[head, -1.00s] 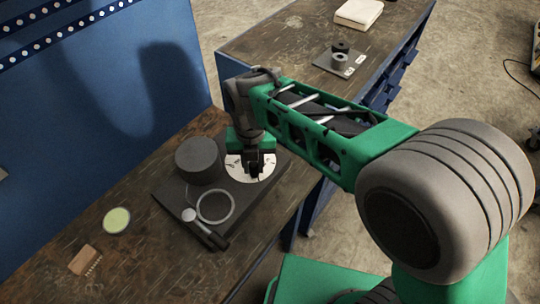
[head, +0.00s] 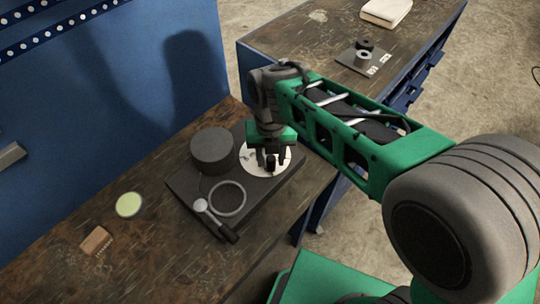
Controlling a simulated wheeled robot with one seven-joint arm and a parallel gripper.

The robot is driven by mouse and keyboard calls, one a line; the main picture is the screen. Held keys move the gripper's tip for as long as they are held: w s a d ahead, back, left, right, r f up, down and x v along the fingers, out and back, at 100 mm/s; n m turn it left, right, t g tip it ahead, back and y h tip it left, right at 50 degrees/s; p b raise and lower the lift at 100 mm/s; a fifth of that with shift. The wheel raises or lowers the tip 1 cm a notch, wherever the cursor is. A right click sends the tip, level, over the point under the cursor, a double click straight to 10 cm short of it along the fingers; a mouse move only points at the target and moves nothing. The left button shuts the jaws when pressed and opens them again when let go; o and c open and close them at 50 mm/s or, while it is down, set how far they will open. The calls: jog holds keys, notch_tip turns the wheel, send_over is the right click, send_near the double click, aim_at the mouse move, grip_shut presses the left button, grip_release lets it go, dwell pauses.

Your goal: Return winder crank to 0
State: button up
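The winder is a white round dial (head: 252,166) with dark marks, flat on the right part of a dark base plate (head: 180,188). A small black crank knob (head: 270,164) stands up at the dial's near side. My gripper (head: 271,158) points down over the dial, its dark fingers apart on either side of the knob. I cannot tell whether a finger touches it. The hand and fingers hide part of the dial, and its numbers are too small to read.
The plate also carries a dark cylinder (head: 212,150), a grey ring (head: 229,183) and a silver-and-black lever (head: 216,219). A pale green disc (head: 129,205) and a brown block (head: 96,240) lie on the bench to the left. A blue panel (head: 120,90) stands behind.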

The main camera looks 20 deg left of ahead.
jog(key=shift+o, duration=0.5)
notch_tip(320, 180, up, 8)
jog(key=shift+f+b, duration=0.15)
jog(key=shift+b, duration=0.4)
